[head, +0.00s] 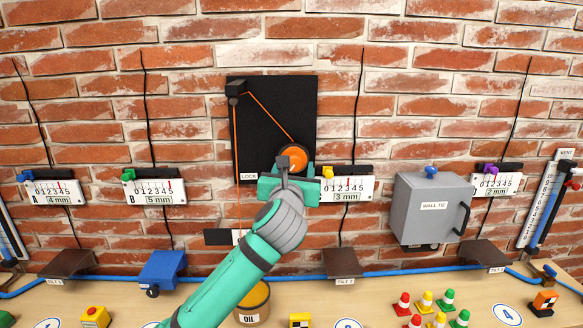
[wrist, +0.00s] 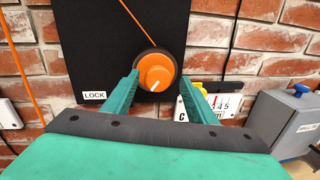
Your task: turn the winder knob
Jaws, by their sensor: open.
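The winder knob is an orange round knob (wrist: 157,72) with a white pointer mark, on a dark disc fixed to a black wall panel (head: 270,115). In the head view the knob (head: 291,158) shows just above my gripper. An orange cord runs from it up to a black pulley block (head: 236,90) and hangs down the panel's left side. My gripper (wrist: 158,88) is open, with one green finger on each side of the knob in the wrist view. I cannot tell whether the fingers touch it. A LOCK label (wrist: 95,96) sits left of the knob.
A yellow-tabbed gauge C (head: 347,187) is just right of my gripper. A grey WALL TIE box (head: 432,207) stands out from the wall further right. Below, a blue pipe (head: 210,277) runs along the wall above a bench with an OIL tin (head: 252,303) and small cones (head: 425,300).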

